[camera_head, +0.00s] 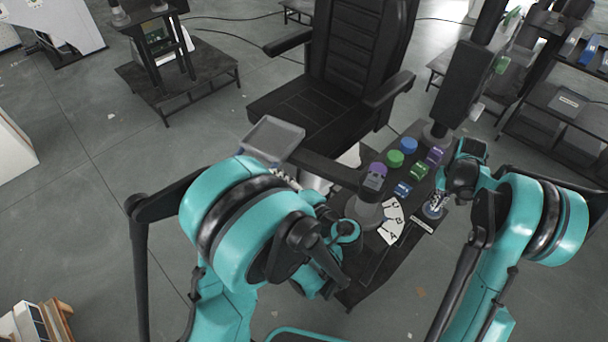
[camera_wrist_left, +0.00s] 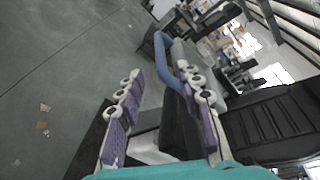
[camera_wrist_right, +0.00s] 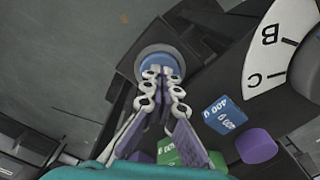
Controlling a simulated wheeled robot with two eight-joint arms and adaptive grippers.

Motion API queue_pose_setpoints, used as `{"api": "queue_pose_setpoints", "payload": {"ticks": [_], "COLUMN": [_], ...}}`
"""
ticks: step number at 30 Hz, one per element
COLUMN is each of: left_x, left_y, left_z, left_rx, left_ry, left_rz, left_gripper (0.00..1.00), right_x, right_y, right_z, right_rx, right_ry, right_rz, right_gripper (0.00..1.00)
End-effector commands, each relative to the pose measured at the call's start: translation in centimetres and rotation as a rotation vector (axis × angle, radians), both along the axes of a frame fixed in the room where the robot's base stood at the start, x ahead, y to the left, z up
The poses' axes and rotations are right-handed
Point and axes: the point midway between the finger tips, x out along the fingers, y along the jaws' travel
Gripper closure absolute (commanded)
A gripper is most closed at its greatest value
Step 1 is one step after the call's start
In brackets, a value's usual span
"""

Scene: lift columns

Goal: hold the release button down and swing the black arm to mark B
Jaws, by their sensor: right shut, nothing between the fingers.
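The black arm (camera_head: 327,168) runs up and left from its pivot column (camera_head: 368,211) to a grey tray-like plate (camera_head: 272,138). The white dial (camera_head: 392,222) beside the column carries letters C, B and A; B and C also show in the right wrist view (camera_wrist_right: 270,55). I cannot tell which mark the arm points at. The blue release button (camera_wrist_right: 160,62) sits in a grey ring. My right gripper (camera_wrist_right: 160,76) is shut and empty, its fingertips at the button, apparently touching it. My left gripper (camera_wrist_left: 160,78) is open, with a dark bar between its fingers.
A black chair (camera_head: 345,75) stands behind the black arm. Dark shelving (camera_head: 560,110) is at right. Open floor (camera_head: 100,220) lies at left.

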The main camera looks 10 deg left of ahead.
Motion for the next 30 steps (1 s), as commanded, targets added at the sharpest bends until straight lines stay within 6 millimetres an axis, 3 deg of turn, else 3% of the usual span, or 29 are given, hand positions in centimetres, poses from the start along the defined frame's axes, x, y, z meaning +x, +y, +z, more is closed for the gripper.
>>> {"api": "queue_pose_setpoints", "payload": {"ticks": [13,21,30], "left_x": [0.3,2.4,2.9], "left_y": [-0.4,-1.9,-3.0], "left_z": [0.0,-1.1,-2.4], "left_rx": [0.014,0.133,0.212], "left_ry": [-0.002,-0.029,-0.058], "left_rz": [0.021,0.189,0.322], "left_gripper": [0.64,0.64,0.64], "right_x": [0.0,0.0,0.0], "right_y": [0.0,0.0,0.0], "right_z": [0.0,0.0,0.0], "right_rx": [0.000,0.000,0.000], "right_ry": [0.000,0.000,0.000], "right_rz": [0.000,0.000,0.000], "right_gripper": [1.00,1.00,1.00]}}
